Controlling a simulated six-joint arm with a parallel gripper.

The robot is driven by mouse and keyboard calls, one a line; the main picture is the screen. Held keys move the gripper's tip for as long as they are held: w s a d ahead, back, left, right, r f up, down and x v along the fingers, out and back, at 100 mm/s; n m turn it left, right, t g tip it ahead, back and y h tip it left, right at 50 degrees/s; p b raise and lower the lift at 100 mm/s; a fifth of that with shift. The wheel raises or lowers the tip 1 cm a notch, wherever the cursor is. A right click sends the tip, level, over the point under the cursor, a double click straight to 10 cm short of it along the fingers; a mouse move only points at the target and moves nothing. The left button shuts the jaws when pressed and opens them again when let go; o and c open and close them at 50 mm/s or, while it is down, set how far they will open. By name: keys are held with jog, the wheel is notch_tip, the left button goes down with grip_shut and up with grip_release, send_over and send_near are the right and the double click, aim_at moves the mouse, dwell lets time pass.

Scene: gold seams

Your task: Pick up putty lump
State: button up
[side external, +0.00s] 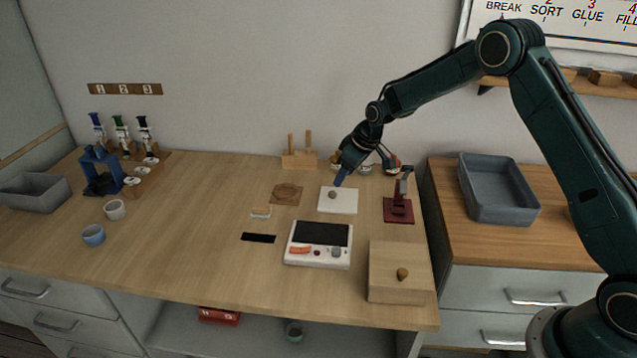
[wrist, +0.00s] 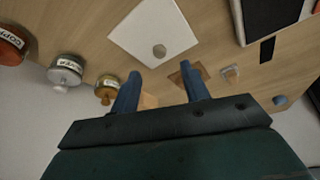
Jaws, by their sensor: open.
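The putty lump is a small grey ball (side external: 332,195) on a white square tile (side external: 345,208) at the back right of the bench. In the wrist view the lump (wrist: 159,50) sits on the lower part of the tile (wrist: 140,22), ahead of my fingertips. My gripper (side external: 341,178) is just above and behind the lump in the side view, pointing down at a tilt. In the wrist view its two blue fingers (wrist: 162,80) are apart with nothing between them, and the lump is clear of both.
Lidded tins, one gold (wrist: 107,88) and one silver (wrist: 65,68), stand near the tile. A dark red stand (side external: 398,210) is right of it. A white device with a dark screen (side external: 320,234) and a wooden box (side external: 397,272) are in front.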

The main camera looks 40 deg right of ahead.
aim_at(333, 193)
jog(key=shift+x, duration=0.95)
jog(key=shift+x, duration=2.6)
jog(key=shift+w, duration=0.1)
jog(key=shift+c, duration=0.5)
grip_shut()
